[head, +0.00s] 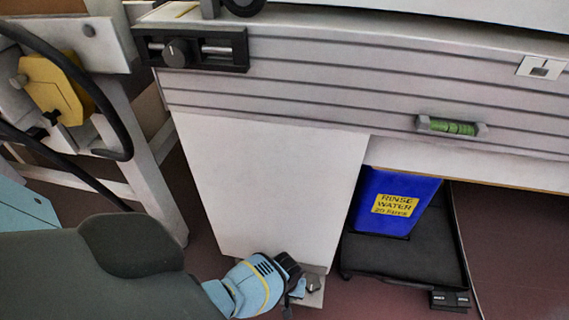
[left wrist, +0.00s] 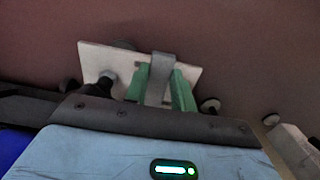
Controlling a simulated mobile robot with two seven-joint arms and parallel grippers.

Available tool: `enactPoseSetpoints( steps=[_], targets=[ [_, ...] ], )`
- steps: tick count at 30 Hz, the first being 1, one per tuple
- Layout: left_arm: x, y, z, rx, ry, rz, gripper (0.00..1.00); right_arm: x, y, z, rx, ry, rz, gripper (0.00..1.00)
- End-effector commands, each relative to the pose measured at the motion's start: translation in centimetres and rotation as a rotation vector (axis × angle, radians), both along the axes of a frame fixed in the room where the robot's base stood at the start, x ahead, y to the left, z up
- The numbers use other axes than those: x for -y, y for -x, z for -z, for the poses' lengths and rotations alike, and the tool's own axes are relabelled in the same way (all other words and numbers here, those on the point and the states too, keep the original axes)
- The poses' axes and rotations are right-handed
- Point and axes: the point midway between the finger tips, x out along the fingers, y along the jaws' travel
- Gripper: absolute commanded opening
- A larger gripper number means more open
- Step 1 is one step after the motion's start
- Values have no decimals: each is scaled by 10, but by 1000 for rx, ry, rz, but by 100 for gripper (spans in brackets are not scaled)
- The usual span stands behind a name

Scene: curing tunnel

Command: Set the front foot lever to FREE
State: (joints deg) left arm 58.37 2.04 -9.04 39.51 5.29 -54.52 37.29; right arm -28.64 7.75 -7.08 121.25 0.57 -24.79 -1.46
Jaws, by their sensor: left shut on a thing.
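My left gripper (head: 298,286) is low at the foot of the white panel leg, its tips partly hidden by the wrist in the head view. In the left wrist view its green fingers (left wrist: 160,88) are shut on a grey, flat lever (left wrist: 160,66). The lever stands over a pale plate (left wrist: 92,57); this plate also shows in the head view (head: 313,297), at the floor below the panel. I can read no FREE mark, and the lever's setting cannot be told. My right gripper is not in view.
A white panel leg (head: 265,180) rises just behind the gripper. To the right, a blue rinse water container (head: 370,200) stands on a black wheeled trolley (head: 400,258) with a black pedal block (head: 450,299). A yellow box (head: 50,85) and dark hoses are at the left. Floor at lower right is clear.

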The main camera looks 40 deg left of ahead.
Motion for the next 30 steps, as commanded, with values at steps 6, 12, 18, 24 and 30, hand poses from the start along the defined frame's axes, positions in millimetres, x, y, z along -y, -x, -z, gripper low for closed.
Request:
enactPoseSetpoints(
  steps=[6, 12, 18, 24, 30],
  targets=[
    [0, -2, -1, 6, 1, -6, 2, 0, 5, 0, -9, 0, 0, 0],
    [0, -2, -1, 6, 1, -6, 33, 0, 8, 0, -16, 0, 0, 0],
    [0, -1, 0, 4, 0, -5, 47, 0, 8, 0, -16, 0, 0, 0],
    [0, -1, -1, 3, 1, -4, 47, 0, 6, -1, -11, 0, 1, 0],
    [0, -1, -12, 4, 1, -4, 47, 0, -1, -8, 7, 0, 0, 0]
  ],
)
